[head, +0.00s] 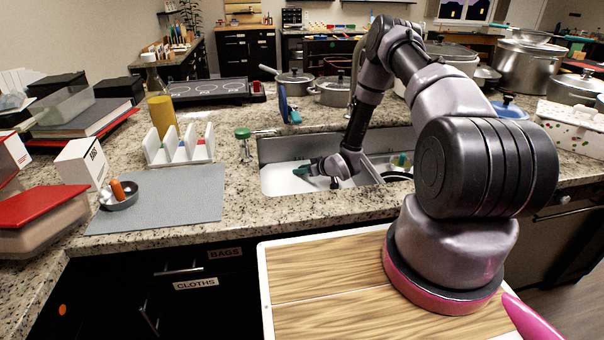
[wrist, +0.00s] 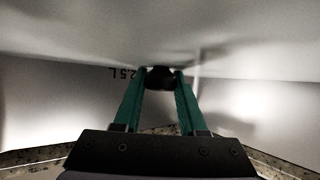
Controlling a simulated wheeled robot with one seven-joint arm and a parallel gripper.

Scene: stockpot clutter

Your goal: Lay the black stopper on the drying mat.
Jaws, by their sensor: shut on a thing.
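The black stopper (wrist: 160,77) is pinched between the two green fingertips of my gripper (wrist: 159,78) in the wrist view. My gripper (head: 307,171) is down inside the left sink basin (head: 275,181) in the head view, low over its pale inside. I cannot tell whether the stopper touches the bottom. The drying mat (head: 190,208) is a flat grey sheet on the counter, left of the sink. A small metal bowl (head: 121,203) with an orange item in it stands on the mat's left part; the mat's right part is bare.
A white rack (head: 180,151) stands at the mat's back edge, with a yellow bottle (head: 162,116) behind it. A green-topped fixture (head: 243,134) rises between mat and sink. The faucet and pots stand behind the sink. "2.5 L" is printed on a pale surface by my fingers.

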